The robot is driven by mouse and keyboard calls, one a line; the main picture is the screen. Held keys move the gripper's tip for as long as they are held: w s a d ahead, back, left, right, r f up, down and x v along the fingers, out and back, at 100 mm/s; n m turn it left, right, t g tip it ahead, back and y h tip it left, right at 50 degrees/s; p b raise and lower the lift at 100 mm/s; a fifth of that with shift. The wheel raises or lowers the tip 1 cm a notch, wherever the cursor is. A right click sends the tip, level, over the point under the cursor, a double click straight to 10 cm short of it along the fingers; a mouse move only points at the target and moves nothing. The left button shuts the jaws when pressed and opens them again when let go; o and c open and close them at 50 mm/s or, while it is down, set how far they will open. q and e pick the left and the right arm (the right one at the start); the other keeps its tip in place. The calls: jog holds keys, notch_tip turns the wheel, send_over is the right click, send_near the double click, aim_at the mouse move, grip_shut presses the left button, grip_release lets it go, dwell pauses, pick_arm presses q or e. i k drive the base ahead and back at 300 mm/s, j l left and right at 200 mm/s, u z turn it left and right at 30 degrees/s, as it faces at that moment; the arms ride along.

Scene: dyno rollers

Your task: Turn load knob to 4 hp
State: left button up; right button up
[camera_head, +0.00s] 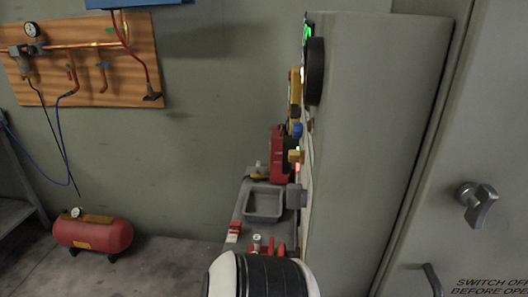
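A grey cabinet (375,130) stands right of centre, and its control face is seen almost edge-on. A large black round part (315,71) sticks out from that face near the top; I cannot tell whether it is the load knob. A green-lit display (307,32) is above it. Small yellow and blue parts (296,143) and a grey block (296,198) stick out lower down. Any dial marks, including 4 hp, are hidden by the angle. Neither of my grippers is in view.
A grey shelf with a tray (264,203) and red items (232,232) juts out left of the cabinet. A red air tank (93,232) is on the floor at left. A pipe board (82,60) hangs on the wall. A door with a handle (477,205) is at right.

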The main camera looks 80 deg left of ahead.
aim_at(298, 127)
jog(key=u, duration=2.25)
jog(key=j+u, duration=0.1)
